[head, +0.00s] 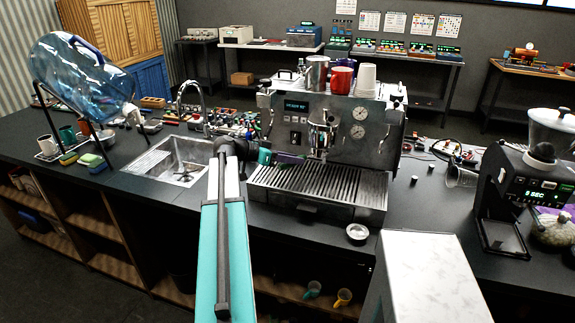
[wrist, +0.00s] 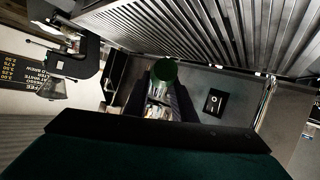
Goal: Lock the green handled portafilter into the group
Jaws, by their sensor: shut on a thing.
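The espresso machine (head: 330,120) stands in the middle of the dark counter. Its shiny metal group (head: 322,138) hangs at the front, above the slatted drip tray (head: 318,182). My gripper (head: 262,155) is at the left front of the machine, to the left of the group and above the tray's left edge. The green handle (head: 265,156) is at its tip. In the wrist view the round green handle (wrist: 165,70) sits between my two dark fingers (wrist: 168,92), which are shut on it. The portafilter's basket is not clearly visible, and I cannot tell how it sits against the group.
A sink with a tap (head: 178,160) is on the left. A grinder (head: 530,185) stands on the right. A small metal cup (head: 357,233) is on the counter before the tray. Cups (head: 341,79) stand on the machine. A pale box-like surface (head: 428,275) fills the lower right foreground.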

